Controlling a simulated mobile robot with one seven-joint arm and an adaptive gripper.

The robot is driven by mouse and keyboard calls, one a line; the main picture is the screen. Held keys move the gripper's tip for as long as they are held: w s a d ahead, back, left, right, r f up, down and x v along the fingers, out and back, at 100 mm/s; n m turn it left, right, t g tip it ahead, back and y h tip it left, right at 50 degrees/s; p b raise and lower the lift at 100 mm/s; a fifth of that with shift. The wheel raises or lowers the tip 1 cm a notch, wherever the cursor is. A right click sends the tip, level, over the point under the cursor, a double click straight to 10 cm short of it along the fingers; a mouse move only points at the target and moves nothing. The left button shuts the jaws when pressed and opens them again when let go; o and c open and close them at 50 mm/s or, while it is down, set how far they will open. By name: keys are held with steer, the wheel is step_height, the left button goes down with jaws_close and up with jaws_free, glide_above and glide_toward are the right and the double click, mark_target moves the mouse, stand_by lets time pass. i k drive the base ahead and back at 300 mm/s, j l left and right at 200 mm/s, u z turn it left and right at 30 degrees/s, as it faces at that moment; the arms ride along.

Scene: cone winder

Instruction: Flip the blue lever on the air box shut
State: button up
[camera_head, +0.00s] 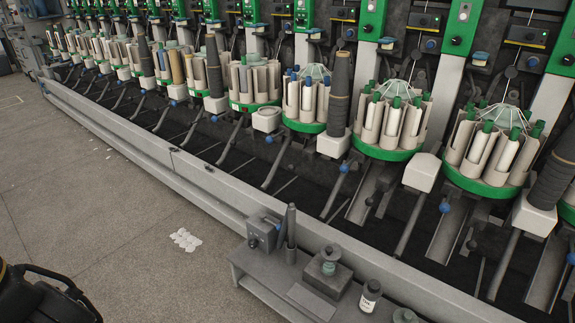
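The air box (262,233) is a small grey box with a dark round knob on its front. It stands at the left end of a low grey shelf in front of the machine. A small blue part (278,226), apparently the lever, shows at its upper right, beside a dark upright post. It is too small to tell its exact angle. My gripper (68,296) shows as a dark shape at the bottom left corner, cut off by the picture edge. It is well apart from the box, over the floor. Its fingertips are not clear.
The shelf (252,283) also bears a dark post (291,232), a grey device with a round top (328,270) and a labelled dark bottle (370,296). A long grey rail (190,165) runs before the winder.

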mark_target(264, 218)
steer(key=i+j, duration=0.1)
steer(key=i, duration=0.45)
steer(key=i+j, duration=0.1)
steer(key=i, duration=0.45)
